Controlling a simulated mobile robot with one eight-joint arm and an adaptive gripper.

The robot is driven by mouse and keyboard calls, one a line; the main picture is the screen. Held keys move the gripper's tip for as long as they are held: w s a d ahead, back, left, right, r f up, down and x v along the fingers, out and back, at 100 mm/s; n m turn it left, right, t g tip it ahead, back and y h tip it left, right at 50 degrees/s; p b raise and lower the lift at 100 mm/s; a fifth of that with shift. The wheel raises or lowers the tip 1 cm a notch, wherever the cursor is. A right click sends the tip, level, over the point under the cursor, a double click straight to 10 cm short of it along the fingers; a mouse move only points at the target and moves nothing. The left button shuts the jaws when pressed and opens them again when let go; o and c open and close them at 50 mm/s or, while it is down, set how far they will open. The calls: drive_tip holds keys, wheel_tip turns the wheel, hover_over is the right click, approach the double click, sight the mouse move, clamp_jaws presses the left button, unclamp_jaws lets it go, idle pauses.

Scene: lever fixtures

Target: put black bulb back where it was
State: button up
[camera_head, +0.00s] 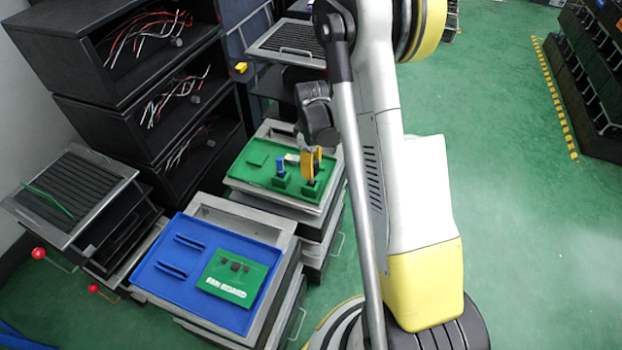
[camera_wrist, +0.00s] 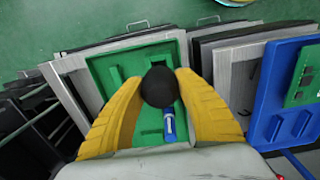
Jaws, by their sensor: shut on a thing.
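The black bulb (camera_wrist: 158,88) is round and dark in the wrist view, between the two yellow fingers of my gripper (camera_wrist: 159,80). My gripper is shut on it. In the head view my gripper (camera_head: 311,162) is over the right part of the green tray (camera_head: 240,172). The bulb is hard to make out there, and its lower end and any contact with the tray are hidden. The green tray also shows in the wrist view (camera_wrist: 108,72), with recesses in it. A blue part (camera_wrist: 169,126) stands in the tray beside the bulb; it also shows in the head view (camera_head: 281,168).
A blue tray (camera_head: 175,290) with a green fan board (camera_head: 232,277) lies at the front left of the green tray. Black shelves (camera_head: 125,125) with wires stand behind at left. A slatted rack (camera_head: 70,190) stands far left. Green floor at right is open.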

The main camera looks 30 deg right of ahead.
wheel_tip(320, 180, down, 4)
drive_tip(key=shift+w+f+b, duration=0.15)
drive_tip(key=shift+b, duration=0.95)
drive_tip(key=o, duration=0.4)
drive_tip(key=shift+f, duration=0.1)
drive_tip(key=o, duration=0.4)
drive_tip(key=shift+c, duration=0.2)
